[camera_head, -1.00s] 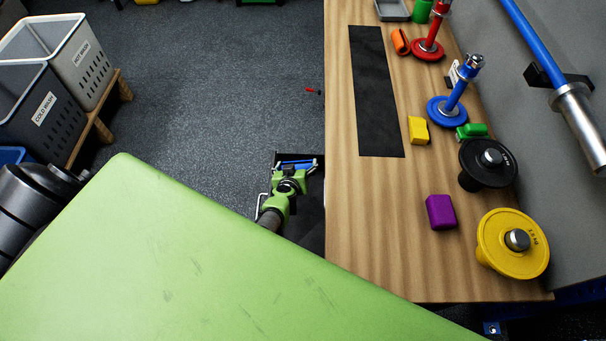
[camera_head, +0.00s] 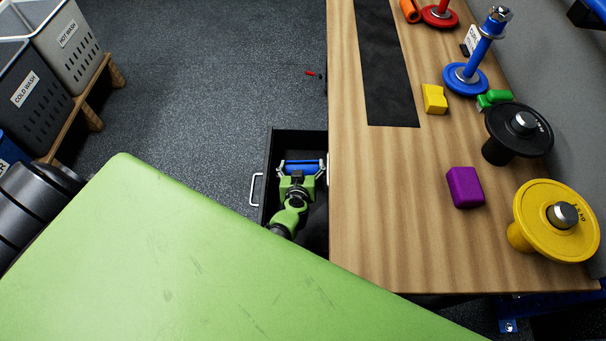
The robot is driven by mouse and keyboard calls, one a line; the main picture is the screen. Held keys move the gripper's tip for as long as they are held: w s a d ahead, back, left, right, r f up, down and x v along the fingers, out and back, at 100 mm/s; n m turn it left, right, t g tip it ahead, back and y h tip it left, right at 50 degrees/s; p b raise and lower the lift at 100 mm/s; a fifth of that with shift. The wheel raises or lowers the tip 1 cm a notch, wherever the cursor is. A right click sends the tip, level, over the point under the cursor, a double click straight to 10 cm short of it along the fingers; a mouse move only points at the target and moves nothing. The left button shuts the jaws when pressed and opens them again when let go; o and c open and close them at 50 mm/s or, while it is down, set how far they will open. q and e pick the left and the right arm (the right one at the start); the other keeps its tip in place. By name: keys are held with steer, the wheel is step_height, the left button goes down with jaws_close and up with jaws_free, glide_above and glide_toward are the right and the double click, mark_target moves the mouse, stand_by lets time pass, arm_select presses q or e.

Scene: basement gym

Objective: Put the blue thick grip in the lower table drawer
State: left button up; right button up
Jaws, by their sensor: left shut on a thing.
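The blue thick grip (camera_head: 299,167) is a short blue cylinder lying across the fingers of my left gripper (camera_head: 300,170). The left gripper is shut on it. They are within the outline of an open black drawer (camera_head: 298,137) that sticks out from the left side of the wooden table (camera_head: 390,220). The view is from above, so I cannot tell how far the grip is from the drawer floor. Whether this is the lower drawer is not clear from here. My right gripper is not in view.
The table holds a purple block (camera_head: 465,187), a yellow block (camera_head: 434,99), a black mat (camera_head: 385,75) and several weight plates, including a yellow plate (camera_head: 540,215). Laundry baskets (camera_head: 35,110) stand at left. Floor left of the drawer is clear.

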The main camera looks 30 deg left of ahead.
arm_select(q)
steer(key=f+b, duration=0.1)
steer(key=t+y+b, duration=0.1)
steer(key=b, duration=0.1)
steer(key=shift+s+d+f+m, duration=0.15)
steer(key=shift+d+f+m, duration=0.15)
steer(key=shift+d+f, duration=0.05)
steer(key=shift+f, duration=0.4)
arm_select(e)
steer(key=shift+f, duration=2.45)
arm_select(q)
steer(key=shift+f+b, duration=0.15)
steer(key=shift+b, duration=0.2)
steer(key=o, duration=1.2)
steer(key=shift+o, duration=0.2)
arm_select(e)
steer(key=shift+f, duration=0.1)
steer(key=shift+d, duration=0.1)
